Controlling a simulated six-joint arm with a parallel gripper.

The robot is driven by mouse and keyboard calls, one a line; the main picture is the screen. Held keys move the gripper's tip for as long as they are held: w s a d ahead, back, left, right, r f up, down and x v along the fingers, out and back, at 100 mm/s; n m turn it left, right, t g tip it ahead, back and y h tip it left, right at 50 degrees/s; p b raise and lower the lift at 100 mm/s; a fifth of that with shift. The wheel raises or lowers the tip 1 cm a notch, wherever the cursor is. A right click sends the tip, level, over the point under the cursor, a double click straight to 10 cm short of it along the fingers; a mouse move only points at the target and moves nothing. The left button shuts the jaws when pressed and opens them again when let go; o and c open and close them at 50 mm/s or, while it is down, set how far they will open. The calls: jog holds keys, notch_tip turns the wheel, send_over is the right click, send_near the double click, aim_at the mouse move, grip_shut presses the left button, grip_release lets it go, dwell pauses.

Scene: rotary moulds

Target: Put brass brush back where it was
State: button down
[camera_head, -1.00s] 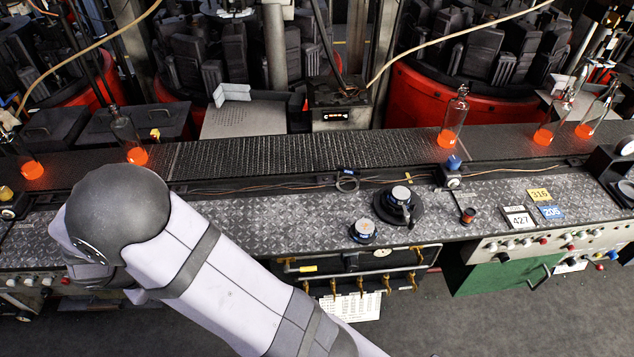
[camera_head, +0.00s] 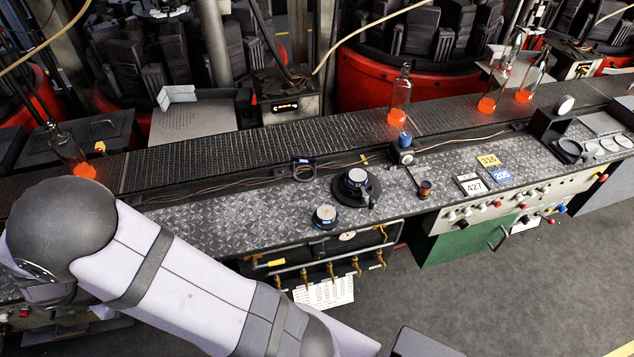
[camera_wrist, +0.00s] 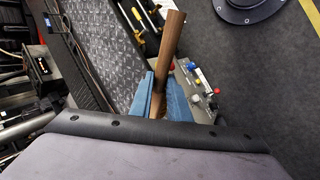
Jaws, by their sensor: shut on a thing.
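The brush shows in the wrist view as a brown wooden handle (camera_wrist: 171,42) standing up between the blue fingers of my gripper (camera_wrist: 164,80). The fingers are shut on it. The lower end of the brush is hidden between the fingers and behind the wrist, so its brass bristles cannot be made out. In the head view my gripper and the brush are out of sight; my arm fills the lower left.
The checker-plate bench (camera_head: 240,215) carries two round gauge-like items (camera_head: 357,180) (camera_head: 325,214), a small dark cup (camera_head: 425,188) and number plates (camera_head: 488,160). A conveyor (camera_head: 230,150) with glowing bottles (camera_head: 400,100) runs behind. Yellow-handled tools (camera_wrist: 147,15) show in the wrist view.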

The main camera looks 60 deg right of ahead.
jog(key=s+d+m+g+b, duration=0.1)
jog(key=d, duration=0.4)
jog(key=s+d+m+g, duration=0.1)
jog(key=d+m, duration=0.1)
jog(key=d, duration=0.4)
jog(key=s+d+f+m+g+b, duration=0.1)
jog(key=d+m, duration=0.1)
jog(key=d, duration=0.3)
jog(key=shift+s+d+y+b, duration=0.1)
jog(key=shift+d+y+b, duration=0.2)
jog(key=shift+d+b, duration=0.05)
jog(key=s+d+r+m+g+y+b, duration=0.15)
jog(key=s+d, duration=0.25)
jog(key=d, duration=0.6)
jog(key=s+d+r+m+g+b, duration=0.1)
jog(key=s+d+r+m, duration=0.15)
jog(key=s+d, duration=0.45)
jog(key=w+d+r+n+t+h, duration=0.1)
jog(key=w+d+n+t+h, duration=0.1)
jog(key=w+d+n, duration=0.3)
jog(key=shift+w+r+n+t, duration=0.3)
jog(key=shift+r+n+t, duration=0.1)
jog(key=shift+n+t, duration=0.3)
jog(key=shift+f+p, duration=0.95)
jog(key=shift+f, duration=4.05)
jog(key=shift+f, duration=0.15)
jog(key=c, duration=1.7)
grip_release()
jog(key=shift+a, duration=0.1)
jog(key=shift+o, duration=0.2)
